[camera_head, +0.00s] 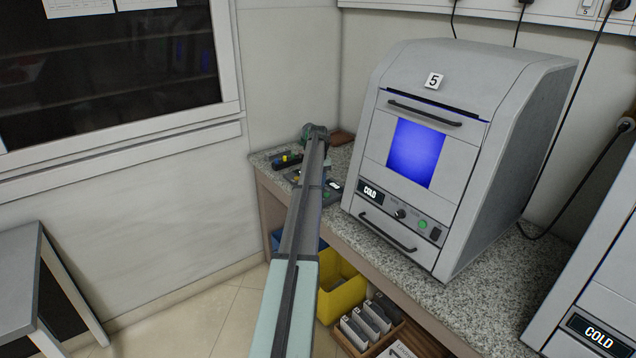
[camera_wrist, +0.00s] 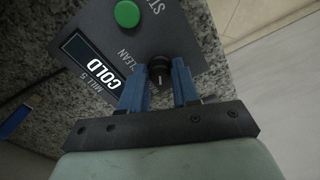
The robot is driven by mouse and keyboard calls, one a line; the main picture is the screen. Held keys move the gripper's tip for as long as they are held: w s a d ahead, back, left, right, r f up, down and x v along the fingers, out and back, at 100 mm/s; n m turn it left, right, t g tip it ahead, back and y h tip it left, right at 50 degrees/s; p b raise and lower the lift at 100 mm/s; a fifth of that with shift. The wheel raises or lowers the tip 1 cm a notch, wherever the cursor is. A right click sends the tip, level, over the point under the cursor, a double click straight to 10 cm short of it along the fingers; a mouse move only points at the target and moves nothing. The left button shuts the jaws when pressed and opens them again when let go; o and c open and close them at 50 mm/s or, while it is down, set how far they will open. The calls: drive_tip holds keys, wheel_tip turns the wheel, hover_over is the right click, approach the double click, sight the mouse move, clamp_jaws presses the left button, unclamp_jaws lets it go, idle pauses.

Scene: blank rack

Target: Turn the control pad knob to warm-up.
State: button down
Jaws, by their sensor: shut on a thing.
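In the wrist view a dark control pad (camera_wrist: 98,25) marked MILL 5 lies on the speckled counter. It has a display (camera_wrist: 91,65) reading COLD, a green button (camera_wrist: 127,14) and a black knob (camera_wrist: 159,64). My gripper (camera_wrist: 160,75) has its blue fingers on both sides of the knob, shut on it. The word CLEAN shows near the knob; other lettering is partly hidden by the fingers. The knob's pointer setting is hard to read. In the head view my arm hides my gripper and most of the pad.
Mill 5 (camera_head: 449,112), a grey cabinet with a blue-lit window and a COLD display, stands right of my arm. Another mill (camera_head: 603,300) is at the right edge. A yellow bin (camera_head: 345,294) sits below.

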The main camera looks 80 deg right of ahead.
drive_tip(key=c, duration=0.8)
unclamp_jaws()
drive_tip(key=shift+c, duration=0.2)
wheel_tip(320, 180, up, 14)
idle(0.4)
